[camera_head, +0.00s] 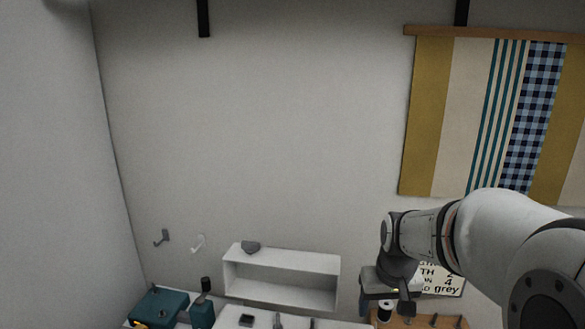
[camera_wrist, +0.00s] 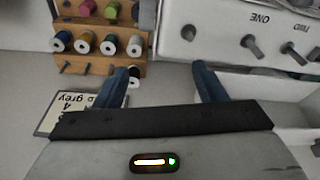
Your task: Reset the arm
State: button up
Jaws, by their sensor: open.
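My gripper (camera_wrist: 160,78) is open in the wrist view. My white arm reaches in from the right edge.
A wooden thread rack (camera_wrist: 88,22) holds several spools. A white panel (camera_wrist: 225,22) with grey pegs reads "ONE". A sign (camera_head: 452,281), white shelf (camera_head: 290,262), teal box (camera_head: 160,305) and striped quilt (camera_head: 470,110) also show. The upper middle wall is bare.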

jog(key=s+a+r+t+p, duration=0.1)
jog(key=s+a+r, duration=0.1)
jog(key=s, duration=0.6)
jog(key=s+a+r+p, duration=0.1)
jog(key=s+r, duration=0.4)
jog(key=s, duration=0.3)
jog(key=shift+a+r+t+p, duration=0.3)
jog(key=shift+a+t+p, duration=0.1)
